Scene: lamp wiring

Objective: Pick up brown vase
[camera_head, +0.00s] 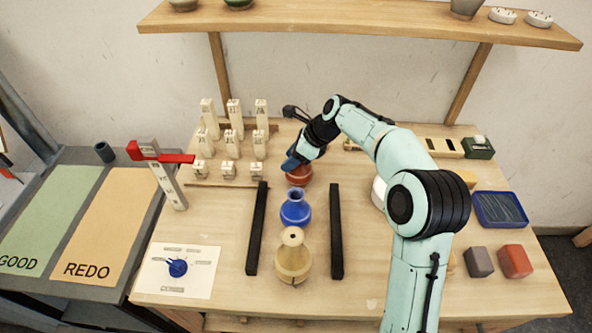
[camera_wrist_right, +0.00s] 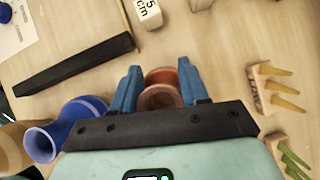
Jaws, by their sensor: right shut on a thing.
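The brown vase (camera_head: 300,177) stands at the back of the row of vases, between the far ends of two black bars, partly hidden by my right gripper (camera_head: 293,162). In the right wrist view my right gripper (camera_wrist_right: 159,69) has its blue fingers on both sides of the brown vase (camera_wrist_right: 161,97), shut on it. I cannot tell whether the vase is off the table. A blue vase (camera_head: 296,210) and a tan vase (camera_head: 292,258) stand in front of it. My left gripper is not in view.
Black bars (camera_head: 257,230) and (camera_head: 336,232) flank the vases. White labelled blocks (camera_head: 232,143) stand at back left, with a red caliper (camera_head: 160,160) left of them. A blue tray (camera_head: 500,209) and cubes (camera_head: 515,262) are at right. A shelf (camera_head: 360,18) spans above.

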